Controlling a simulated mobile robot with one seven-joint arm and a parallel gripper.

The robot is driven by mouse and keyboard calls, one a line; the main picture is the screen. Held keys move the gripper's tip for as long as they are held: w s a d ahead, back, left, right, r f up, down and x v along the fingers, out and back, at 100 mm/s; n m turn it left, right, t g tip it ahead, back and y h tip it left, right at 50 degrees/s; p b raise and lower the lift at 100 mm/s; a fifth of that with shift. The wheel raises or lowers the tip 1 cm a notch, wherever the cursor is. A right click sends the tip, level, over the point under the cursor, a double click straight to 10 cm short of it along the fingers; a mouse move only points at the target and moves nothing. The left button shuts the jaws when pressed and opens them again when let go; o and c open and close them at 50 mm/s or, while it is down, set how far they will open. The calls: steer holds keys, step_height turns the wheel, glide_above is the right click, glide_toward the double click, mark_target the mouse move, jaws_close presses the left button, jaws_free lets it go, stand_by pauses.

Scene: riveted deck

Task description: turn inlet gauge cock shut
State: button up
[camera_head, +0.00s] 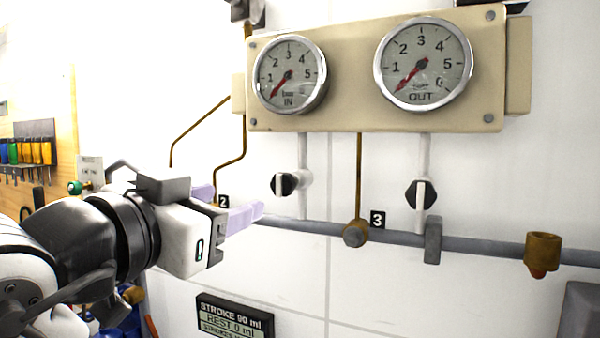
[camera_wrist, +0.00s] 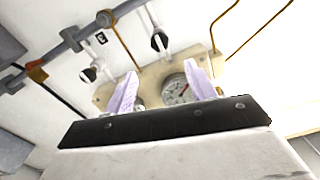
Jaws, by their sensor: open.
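The inlet gauge cock (camera_head: 284,184) is a small black knob with a white handle bar, on the pale vertical pipe below the IN gauge (camera_head: 290,75). Its exact handle angle is hard to make out. In the wrist view, which is roughly upside down, the cock (camera_wrist: 158,42) shows beyond the fingers, above the gauges. My gripper (camera_head: 235,202) is open and empty, its pale lilac fingers pointing right, left of and slightly below the cock and apart from it. Both fingers (camera_wrist: 162,92) also show in the wrist view.
A similar cock (camera_head: 420,194) with an upright white handle sits below the OUT gauge (camera_head: 423,64). A grey pipe (camera_head: 290,224) runs below both cocks, with a brass fitting (camera_head: 355,233). A thin brass tube (camera_head: 359,175) stands between the cocks. A display (camera_head: 234,316) is below.

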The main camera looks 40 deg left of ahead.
mark_target(279, 185)
steer(key=p+x, duration=0.5)
steer(key=x, duration=0.9)
steer(key=shift+w+r, duration=0.1)
steer(key=shift+w, duration=0.05)
steer(key=c, duration=1)
